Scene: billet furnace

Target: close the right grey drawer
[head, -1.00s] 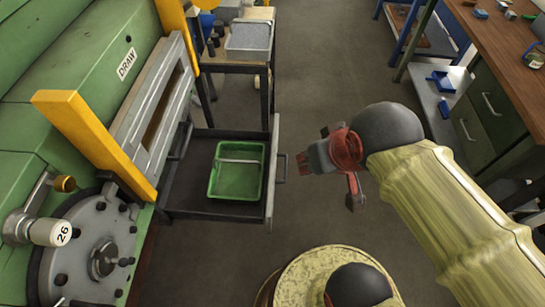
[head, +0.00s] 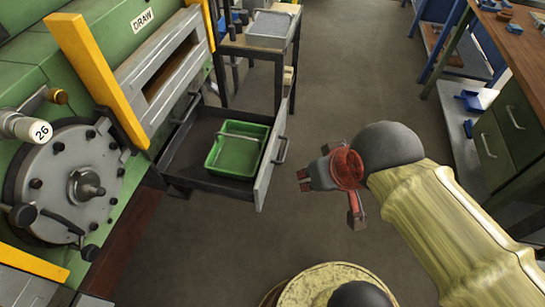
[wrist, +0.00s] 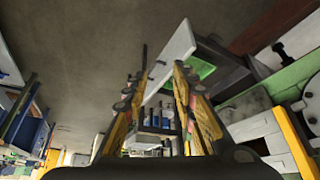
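The grey drawer (head: 264,182) is pulled out from under the green furnace machine, its light grey front panel facing right with a bar handle (head: 283,150). A green tray (head: 213,167) lies inside it. My gripper (head: 302,181) is in the free space to the right of the drawer front, apart from the handle and pointing left towards the panel. In the wrist view the two fingers of my gripper (wrist: 162,66) stand apart with nothing held. The drawer front (wrist: 172,57) shows between and beyond the fingertips there.
A small table with a grey tray (head: 269,24) stands behind the drawer. The green machine (head: 100,50) with a yellow post (head: 97,80) and a round flange (head: 70,180) is at left. A wooden workbench (head: 518,40) is at right. Floor between is clear.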

